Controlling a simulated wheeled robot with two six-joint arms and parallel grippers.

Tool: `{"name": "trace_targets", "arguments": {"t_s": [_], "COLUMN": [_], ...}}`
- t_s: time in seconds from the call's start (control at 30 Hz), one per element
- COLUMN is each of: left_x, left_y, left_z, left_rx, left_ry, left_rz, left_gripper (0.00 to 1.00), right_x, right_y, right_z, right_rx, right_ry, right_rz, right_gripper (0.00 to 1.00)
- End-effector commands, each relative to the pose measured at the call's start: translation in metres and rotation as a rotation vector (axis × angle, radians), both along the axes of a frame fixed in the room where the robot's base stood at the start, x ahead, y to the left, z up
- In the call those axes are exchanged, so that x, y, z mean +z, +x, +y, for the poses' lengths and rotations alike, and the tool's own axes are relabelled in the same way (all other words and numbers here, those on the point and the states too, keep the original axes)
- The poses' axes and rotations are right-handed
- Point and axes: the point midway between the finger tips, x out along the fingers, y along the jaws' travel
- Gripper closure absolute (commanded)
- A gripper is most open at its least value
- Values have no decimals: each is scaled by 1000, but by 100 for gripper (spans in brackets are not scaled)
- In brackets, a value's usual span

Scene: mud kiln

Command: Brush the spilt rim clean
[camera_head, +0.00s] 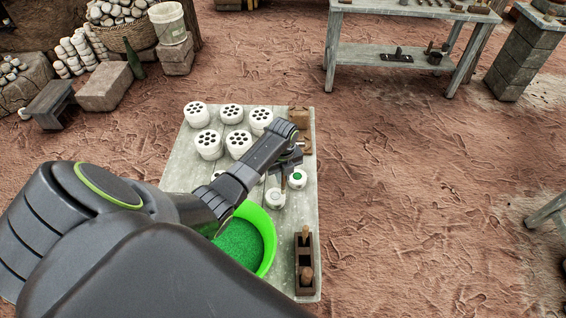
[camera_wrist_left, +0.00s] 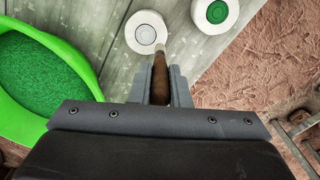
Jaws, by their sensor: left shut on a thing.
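My left gripper (camera_head: 288,172) is shut on a slim brown wooden tool with a pale tip, which looks like the brush (camera_wrist_left: 160,83). In the left wrist view its tip points at the near edge of a white round piece with a grey centre (camera_wrist_left: 146,27); I cannot tell whether they touch. That piece stands just below the gripper in the head view (camera_head: 274,199). A second white piece with a green centre (camera_head: 297,178) stands beside it and also shows in the wrist view (camera_wrist_left: 217,13). My right gripper is not in view.
A bright green bowl of green grains (camera_head: 268,222) stands at the near side of the grey table (camera_head: 185,158), partly behind my arm. Several white pieces with dark holes (camera_head: 208,143) fill the far left. A wooden box (camera_head: 304,275) lies near right, a wooden block (camera_head: 299,116) far right.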

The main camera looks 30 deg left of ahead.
Motion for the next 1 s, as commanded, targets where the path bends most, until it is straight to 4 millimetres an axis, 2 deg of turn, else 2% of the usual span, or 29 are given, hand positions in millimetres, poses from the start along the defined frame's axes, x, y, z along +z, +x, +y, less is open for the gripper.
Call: {"name": "trace_targets", "arguments": {"t_s": [0.03,0.1,0.7,1.0], "left_x": [9,14,59,61], "left_y": [0,0,0,0], "left_z": [0,0,0,0], "left_rx": [0,0,0,0], "left_ry": [0,0,0,0], "left_rz": [0,0,-1,0], "left_gripper": [100,100,100,100], "right_x": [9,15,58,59], "right_y": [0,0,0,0], "right_z": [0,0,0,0], "right_rx": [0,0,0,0], "right_ry": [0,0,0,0], "right_rz": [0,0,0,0], "right_gripper": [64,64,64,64]}}
